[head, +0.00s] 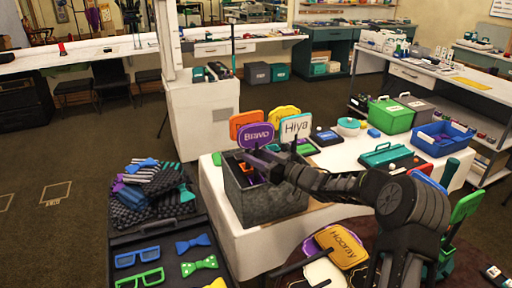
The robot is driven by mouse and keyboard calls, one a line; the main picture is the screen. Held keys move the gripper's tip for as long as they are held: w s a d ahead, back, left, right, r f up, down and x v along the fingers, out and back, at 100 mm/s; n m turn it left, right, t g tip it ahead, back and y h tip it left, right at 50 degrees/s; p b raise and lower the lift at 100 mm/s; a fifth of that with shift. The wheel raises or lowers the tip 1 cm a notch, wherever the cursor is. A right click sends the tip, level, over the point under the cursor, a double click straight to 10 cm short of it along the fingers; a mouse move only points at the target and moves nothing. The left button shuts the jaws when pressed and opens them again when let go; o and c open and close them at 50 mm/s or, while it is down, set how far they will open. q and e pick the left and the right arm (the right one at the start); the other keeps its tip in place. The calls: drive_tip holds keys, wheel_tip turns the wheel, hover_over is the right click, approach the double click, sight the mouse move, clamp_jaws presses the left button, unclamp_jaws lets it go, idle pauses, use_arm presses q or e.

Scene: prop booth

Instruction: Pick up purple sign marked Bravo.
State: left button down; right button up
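The purple sign marked Bravo (257,136) stands upright among other signs in a dark grey box (279,203) on the white table. Its lettering faces me. My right arm reaches in from the right, and my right gripper (250,160) is over the box, just below the Bravo sign's face. The sign's handle is hidden behind the gripper. The fingers are dark and small here, so I cannot tell whether they are open or closed on the handle. My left gripper is not in view.
An orange sign (243,121), a yellow sign (285,111) and a white Hiya sign (296,127) crowd the Bravo sign. A black case (200,230) with glasses and bow ties lies at left. A Hooray sign (343,248) is low in front.

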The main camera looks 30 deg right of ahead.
clamp_jaws()
idle(0.3)
idle(0.3)
